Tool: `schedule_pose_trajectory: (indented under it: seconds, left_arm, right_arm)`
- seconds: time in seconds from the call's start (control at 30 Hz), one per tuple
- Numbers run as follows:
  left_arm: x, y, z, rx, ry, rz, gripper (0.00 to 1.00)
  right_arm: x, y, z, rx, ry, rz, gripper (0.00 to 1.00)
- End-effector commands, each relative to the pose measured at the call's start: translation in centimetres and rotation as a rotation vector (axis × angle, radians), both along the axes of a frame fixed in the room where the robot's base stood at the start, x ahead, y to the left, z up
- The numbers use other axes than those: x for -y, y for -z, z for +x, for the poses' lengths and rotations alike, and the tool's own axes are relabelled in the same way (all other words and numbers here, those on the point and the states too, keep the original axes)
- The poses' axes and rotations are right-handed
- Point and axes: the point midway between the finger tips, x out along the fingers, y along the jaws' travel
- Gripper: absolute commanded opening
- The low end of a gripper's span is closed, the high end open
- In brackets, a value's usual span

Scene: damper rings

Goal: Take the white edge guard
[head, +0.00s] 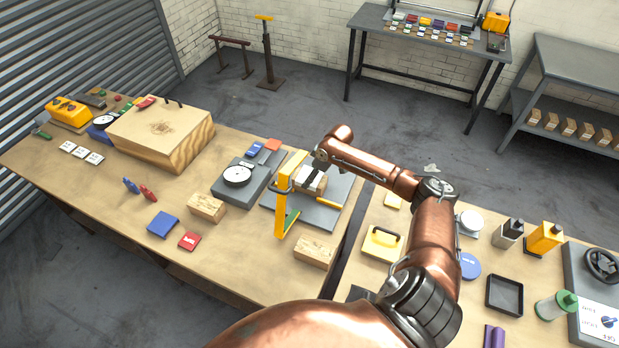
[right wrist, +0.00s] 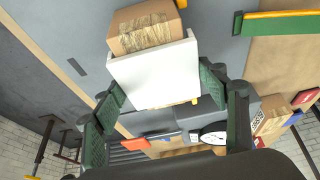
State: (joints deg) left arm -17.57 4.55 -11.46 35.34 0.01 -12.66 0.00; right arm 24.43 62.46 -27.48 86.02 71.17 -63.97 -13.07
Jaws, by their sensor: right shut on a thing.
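The white edge guard (right wrist: 155,75) sits over the near end of a wooden block (right wrist: 143,28) in the right wrist view. In the head view the guard (head: 311,181) shows as a small white patch, partly hidden by my gripper and the yellow upright. My right gripper (right wrist: 160,88) is shut on the guard, with one green finger against each side. In the head view this gripper (head: 316,171) is over the grey plate (head: 322,215). My left gripper is not in view.
A yellow upright frame (head: 282,205) stands close to my right gripper. A grey gauge base with a white dial (head: 237,174) is to its left. Loose wooden blocks (head: 207,207) lie nearby. A large wooden box (head: 161,133) stands at the far left.

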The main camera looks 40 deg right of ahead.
Motion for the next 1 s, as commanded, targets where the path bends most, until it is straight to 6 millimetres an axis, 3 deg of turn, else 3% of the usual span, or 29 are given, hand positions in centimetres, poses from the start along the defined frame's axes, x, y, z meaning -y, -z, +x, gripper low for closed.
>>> schedule_pose_trajectory:
  seconds: [0.27,0.57,0.87,1.0]
  left_arm:
    - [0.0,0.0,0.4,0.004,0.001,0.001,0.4]
    - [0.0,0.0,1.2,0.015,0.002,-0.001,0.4]
    - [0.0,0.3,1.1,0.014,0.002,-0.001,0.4]
    - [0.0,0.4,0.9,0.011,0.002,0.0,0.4]
  right_arm:
    - [0.0,0.0,0.0,-0.001,0.0,0.0,0.43]
    - [0.0,-0.2,0.0,-0.001,0.0,0.0,0.42]
    - [0.1,-3.3,0.1,0.002,0.0,-0.002,0.42]
    - [1.4,-3.4,-2.3,-0.004,0.003,-0.003,0.42]
